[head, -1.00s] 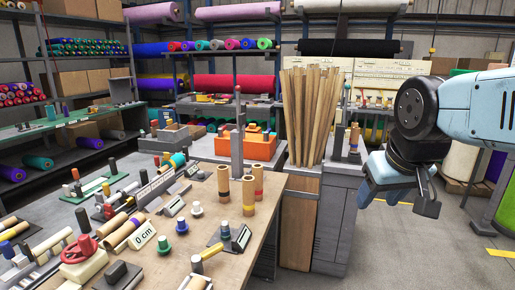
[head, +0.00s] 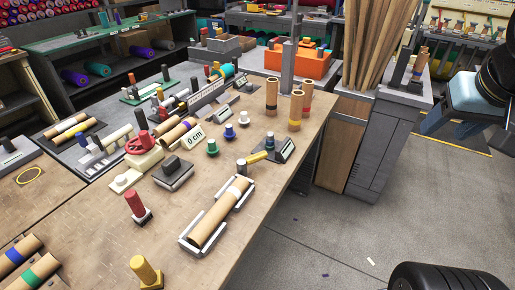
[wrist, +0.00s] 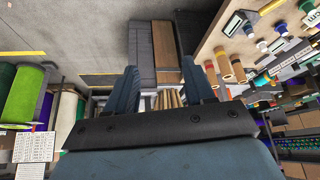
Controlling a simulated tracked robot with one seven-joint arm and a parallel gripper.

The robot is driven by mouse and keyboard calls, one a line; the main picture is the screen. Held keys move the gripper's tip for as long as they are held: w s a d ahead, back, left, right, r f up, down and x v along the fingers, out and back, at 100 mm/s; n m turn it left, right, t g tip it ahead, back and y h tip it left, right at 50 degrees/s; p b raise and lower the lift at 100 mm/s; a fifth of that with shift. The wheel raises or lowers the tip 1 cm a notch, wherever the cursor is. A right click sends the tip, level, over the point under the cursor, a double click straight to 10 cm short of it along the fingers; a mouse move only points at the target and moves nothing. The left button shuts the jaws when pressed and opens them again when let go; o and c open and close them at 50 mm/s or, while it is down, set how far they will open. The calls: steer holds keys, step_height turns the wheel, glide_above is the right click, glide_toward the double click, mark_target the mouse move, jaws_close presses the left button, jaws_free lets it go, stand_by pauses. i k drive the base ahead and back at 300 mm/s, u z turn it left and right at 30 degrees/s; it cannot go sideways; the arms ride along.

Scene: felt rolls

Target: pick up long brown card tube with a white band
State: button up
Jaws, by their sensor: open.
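The long brown card tube with a white band (head: 212,222) lies in a pale grey cradle (head: 188,244) near the front edge of the workbench, in the head view. Its white band is toward its far end, and it points away and to the right. My gripper (head: 455,125) shows partly at the right edge of the head view, off the bench over the floor and well away from the tube. In the wrist view my gripper (wrist: 161,75) has its two blue fingers spread apart, with nothing between them. The tube is not seen in the wrist view.
Standing card tubes (head: 296,108) are at the bench's far right corner. A yellow peg (head: 146,272) and a red-topped peg (head: 137,207) stand left of the cradle. Bare floor (head: 350,235) is right of the bench.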

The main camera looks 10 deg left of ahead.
mark_target(204, 230)
steer(key=u, duration=1.7)
steer(key=k, duration=0.9)
steer(key=i, duration=0.9)
steer(key=z, duration=0.1)
